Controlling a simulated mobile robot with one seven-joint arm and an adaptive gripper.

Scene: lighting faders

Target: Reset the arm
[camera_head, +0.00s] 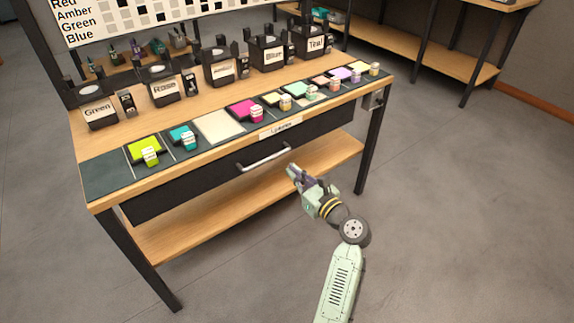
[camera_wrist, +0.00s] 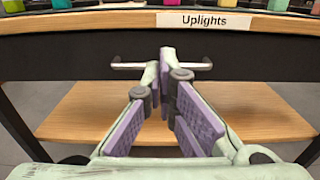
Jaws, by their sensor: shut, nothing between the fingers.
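My gripper (camera_head: 291,170) is in front of the wooden table, beside the silver drawer handle (camera_head: 264,157) and to its right in the head view. In the wrist view my gripper (camera_wrist: 165,58) points toward the drawer front. Its fingertips are together in front of the drawer handle (camera_wrist: 133,65), overlapping its middle; I cannot tell whether they touch it. Nothing shows between the fingers. The drawer (camera_head: 180,189) is closed under the tabletop, below a label that reads "Uplights" (camera_wrist: 204,20).
Colored sliders sit along the dark strip (camera_head: 102,176) at the table's front edge. Labelled dark boxes (camera_head: 164,90) stand behind them. A wooden lower shelf (camera_head: 190,232) lies under the drawer. Open grey floor (camera_head: 460,220) is to the right.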

